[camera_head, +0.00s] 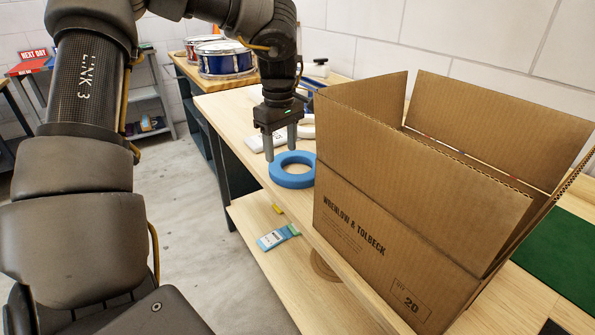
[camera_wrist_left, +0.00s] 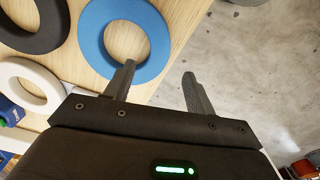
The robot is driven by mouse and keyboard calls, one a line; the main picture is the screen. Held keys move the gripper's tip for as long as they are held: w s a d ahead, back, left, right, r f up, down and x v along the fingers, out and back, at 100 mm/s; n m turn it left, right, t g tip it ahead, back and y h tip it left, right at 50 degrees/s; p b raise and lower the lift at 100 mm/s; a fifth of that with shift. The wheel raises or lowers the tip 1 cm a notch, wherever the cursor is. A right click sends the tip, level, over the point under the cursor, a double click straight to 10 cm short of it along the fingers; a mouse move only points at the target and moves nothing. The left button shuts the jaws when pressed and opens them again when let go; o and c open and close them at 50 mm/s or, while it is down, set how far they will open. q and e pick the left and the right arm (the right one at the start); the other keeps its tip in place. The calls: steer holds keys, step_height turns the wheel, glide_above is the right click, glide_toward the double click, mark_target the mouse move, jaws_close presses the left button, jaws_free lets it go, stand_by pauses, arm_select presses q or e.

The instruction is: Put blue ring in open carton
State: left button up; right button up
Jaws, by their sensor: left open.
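The blue ring (camera_head: 291,181) lies flat on the wooden bench near its left edge, left of the open carton. It also shows in the left wrist view (camera_wrist_left: 93,38). The brown carton (camera_head: 385,240) stands on the bench with its flaps raised; most of its inside is hidden. My left gripper (camera_head: 280,153) is open and empty, pointing down by the ring's far side. In the left wrist view the gripper (camera_wrist_left: 158,70) has one finger over the ring's inner edge and the other beyond its outer edge, over the floor. Contact with the ring is unclear. My right gripper is out of view.
A white ring (camera_wrist_left: 30,83) and a black ring (camera_wrist_left: 35,25) lie beside the blue one. A blue drum (camera_head: 226,62) stands on a bench behind. A green mat (camera_head: 560,255) lies right of the carton. A packet (camera_head: 277,237) lies on the lower shelf.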

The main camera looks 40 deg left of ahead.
mark_target(283, 174)
arm_select(q)
steer(key=shift+f, duration=3.55)
steer(key=c, duration=1.1)
steer(key=shift+w+r, duration=0.1)
